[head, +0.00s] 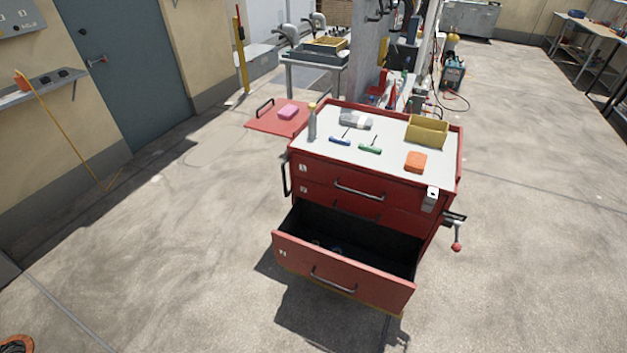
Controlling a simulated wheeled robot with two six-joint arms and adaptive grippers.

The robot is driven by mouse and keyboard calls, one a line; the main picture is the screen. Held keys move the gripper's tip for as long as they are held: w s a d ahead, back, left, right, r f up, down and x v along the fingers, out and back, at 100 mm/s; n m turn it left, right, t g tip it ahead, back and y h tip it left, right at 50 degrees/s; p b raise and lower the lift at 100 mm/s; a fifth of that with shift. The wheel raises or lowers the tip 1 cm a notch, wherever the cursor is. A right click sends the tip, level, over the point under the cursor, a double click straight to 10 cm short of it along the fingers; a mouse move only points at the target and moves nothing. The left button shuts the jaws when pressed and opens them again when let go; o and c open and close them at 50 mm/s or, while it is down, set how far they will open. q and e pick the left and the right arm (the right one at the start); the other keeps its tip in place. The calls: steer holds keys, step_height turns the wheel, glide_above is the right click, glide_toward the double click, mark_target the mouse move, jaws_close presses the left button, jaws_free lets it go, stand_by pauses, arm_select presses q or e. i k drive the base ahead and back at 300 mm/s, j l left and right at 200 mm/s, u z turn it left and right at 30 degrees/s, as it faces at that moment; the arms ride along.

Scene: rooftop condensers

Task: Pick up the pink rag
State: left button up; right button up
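A pink folded rag (288,112) lies on the red side shelf (268,124) at the far left of a red tool cart (375,175). The shelf sticks out to the left of the cart top, with a dark handle at its outer edge. Nothing covers the rag. Neither of my grippers shows in the head view.
The cart top holds a grey bottle (312,124), two screwdrivers, a grey rag (356,120), a yellow bin (427,131) and an orange item (415,161). A lower drawer (340,272) stands open toward me. A vise handle (456,240) juts right. Floor to the left is clear.

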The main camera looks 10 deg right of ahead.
mark_target(287, 112)
steer(key=i+j+z, duration=0.35)
steer(key=i+j, duration=0.15)
steer(key=i+j+z, duration=0.15)
steer(key=j, duration=0.3)
steer(key=i+j+z, duration=0.35)
steer(key=j, duration=0.4)
steer(key=i+j+z, duration=0.2)
steer(key=j, duration=0.2)
steer(key=i+j+z, duration=0.15)
steer(key=j, duration=0.25)
steer(key=i+j+z, duration=0.4)
steer(key=j, duration=0.5)
steer(key=i+j+z, duration=0.15)
steer(key=j+z, duration=0.25)
steer(key=j, duration=0.5)
steer(key=i+j+z, duration=0.1)
steer(key=j+z, duration=0.3)
steer(key=j, duration=0.6)
steer(key=k+j+z, duration=0.1)
steer(key=j+z, duration=0.3)
steer(key=j, duration=0.6)
